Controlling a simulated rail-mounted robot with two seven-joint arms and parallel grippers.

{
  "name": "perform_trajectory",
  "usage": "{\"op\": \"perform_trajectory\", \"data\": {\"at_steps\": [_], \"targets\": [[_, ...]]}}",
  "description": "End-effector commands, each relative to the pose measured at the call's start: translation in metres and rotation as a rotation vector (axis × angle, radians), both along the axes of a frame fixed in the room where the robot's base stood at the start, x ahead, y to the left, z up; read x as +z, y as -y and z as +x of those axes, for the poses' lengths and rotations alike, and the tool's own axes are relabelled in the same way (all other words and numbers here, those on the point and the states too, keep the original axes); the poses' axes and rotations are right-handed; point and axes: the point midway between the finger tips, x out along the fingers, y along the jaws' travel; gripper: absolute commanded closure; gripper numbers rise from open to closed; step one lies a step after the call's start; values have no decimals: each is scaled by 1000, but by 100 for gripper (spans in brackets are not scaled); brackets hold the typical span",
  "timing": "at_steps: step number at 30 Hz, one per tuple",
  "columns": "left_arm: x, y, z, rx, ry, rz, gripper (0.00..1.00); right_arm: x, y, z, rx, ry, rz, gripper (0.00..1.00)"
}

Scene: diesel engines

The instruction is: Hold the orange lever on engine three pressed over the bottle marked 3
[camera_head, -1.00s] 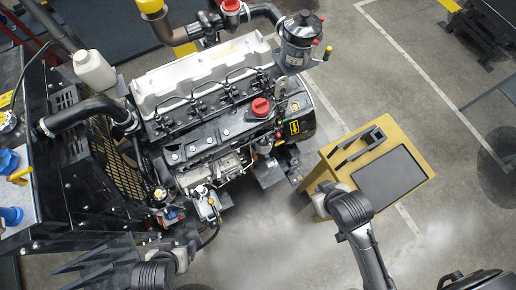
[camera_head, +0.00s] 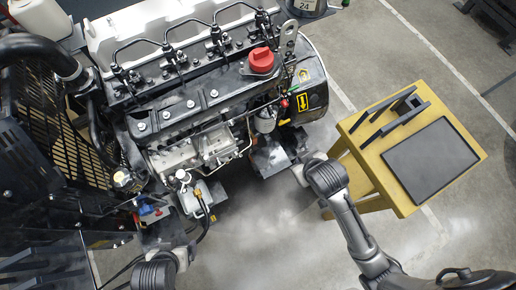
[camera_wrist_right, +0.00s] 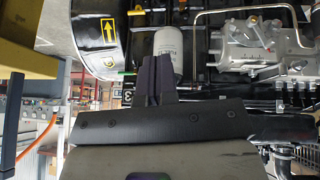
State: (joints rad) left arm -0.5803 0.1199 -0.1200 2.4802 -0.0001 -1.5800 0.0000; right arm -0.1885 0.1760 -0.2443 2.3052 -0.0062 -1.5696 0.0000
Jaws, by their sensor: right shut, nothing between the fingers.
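The engine (camera_head: 190,80) fills the left and middle of the head view. A small red-orange knob (camera_head: 285,103) shows by the pale filter; I cannot tell if it is the task's lever. I cannot make out a bottle marked 3. My right gripper (camera_wrist_right: 157,78) is shut and empty, its dark fingers pointing at the engine in front of the white filter (camera_wrist_right: 168,55). In the head view my right wrist is beside the engine's lower right, its fingers not clearly seen. My left wrist (camera_head: 172,262) is below the engine; its fingers cannot be made out.
A yellow stand (camera_head: 348,150) with a black panel (camera_head: 430,160) is right of the engine, close to my right arm. A black radiator grille (camera_head: 50,110) and hoses are at the left. A red cap (camera_head: 261,60) tops the engine. Bare floor lies below and right.

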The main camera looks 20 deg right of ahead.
Motion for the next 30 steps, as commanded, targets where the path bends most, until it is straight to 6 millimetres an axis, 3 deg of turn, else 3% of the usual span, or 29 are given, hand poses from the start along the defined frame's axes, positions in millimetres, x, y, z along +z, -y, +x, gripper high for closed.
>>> {"op": "perform_trajectory", "data": {"at_steps": [1,11,15,19,21,24,30], "targets": [[-28,-1,0,-1,0,2,13,-31,-2,7,7,1,-7,100],[-112,-2,0,-4,0,7,13,-147,-16,46,107,16,-78,100],[-148,-2,0,-4,0,5,13,-215,-24,66,243,30,-161,100],[-142,0,0,0,-9,3,13,-264,-35,72,519,60,-307,100],[-140,0,0,2,-2,-1,13,-282,-39,75,653,98,-379,100],[-137,2,1,3,4,-6,13,-294,-41,81,811,167,-479,100],[-138,2,1,4,3,-7,13,-284,-50,96,1031,324,-652,100]]}}
